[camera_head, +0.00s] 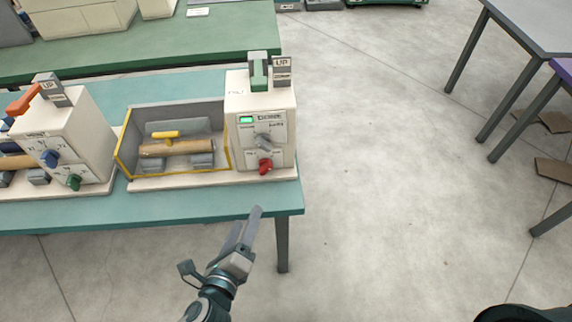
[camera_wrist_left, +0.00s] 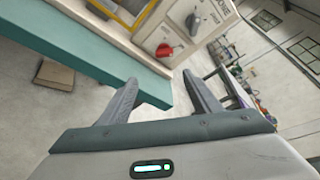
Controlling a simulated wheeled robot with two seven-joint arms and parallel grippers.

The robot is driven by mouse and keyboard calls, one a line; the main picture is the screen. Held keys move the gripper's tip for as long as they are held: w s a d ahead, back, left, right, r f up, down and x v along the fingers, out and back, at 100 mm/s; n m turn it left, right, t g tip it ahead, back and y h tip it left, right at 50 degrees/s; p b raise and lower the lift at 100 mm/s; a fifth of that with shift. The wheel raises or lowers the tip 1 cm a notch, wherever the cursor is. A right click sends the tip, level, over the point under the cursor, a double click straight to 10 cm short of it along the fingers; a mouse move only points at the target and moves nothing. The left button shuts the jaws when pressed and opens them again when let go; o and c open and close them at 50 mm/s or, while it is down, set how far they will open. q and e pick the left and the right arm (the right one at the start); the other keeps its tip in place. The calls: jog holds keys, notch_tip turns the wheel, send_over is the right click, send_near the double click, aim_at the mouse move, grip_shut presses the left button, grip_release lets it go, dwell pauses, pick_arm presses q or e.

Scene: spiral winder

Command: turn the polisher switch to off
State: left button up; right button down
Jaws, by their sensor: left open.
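A cream machine (camera_head: 262,110) with a green-lit display reading DONE stands at the right end of the teal table. Its front bears a grey knob (camera_head: 264,141) and, below it, a red knob (camera_head: 265,166). I cannot read a polisher label. In the left wrist view the red knob (camera_wrist_left: 165,50) and the grey knob (camera_wrist_left: 193,22) lie beyond the fingers. My left gripper (camera_head: 246,228) is open and empty, in front of the table edge, below the red knob and apart from it. My right gripper is out of view.
Left of the panel is a yellow-edged bay (camera_head: 122,155) holding a wooden roller (camera_head: 182,147). A second machine (camera_head: 75,130) with blue and green knobs stands farther left. The teal table (camera_head: 230,203) has a narrow bare front strip. Open floor (camera_head: 400,170) lies to the right.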

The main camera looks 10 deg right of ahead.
pick_arm(q)
jog(key=shift+s+r, duration=0.1)
jog(key=shift+r, duration=0.5)
jog(key=shift+d, duration=0.1)
jog(key=p, duration=0.3)
send_near(265, 171)
jog(key=x, duration=0.6)
jog(key=shift+w+d+f, duration=0.1)
jog(key=shift+w+f, duration=0.05)
jog(key=shift+w, duration=0.15)
jog(key=shift+p+x, duration=0.3)
jog(key=shift+x, duration=0.5)
jog(key=shift+f, duration=0.1)
jog(key=shift+c, duration=0.4)
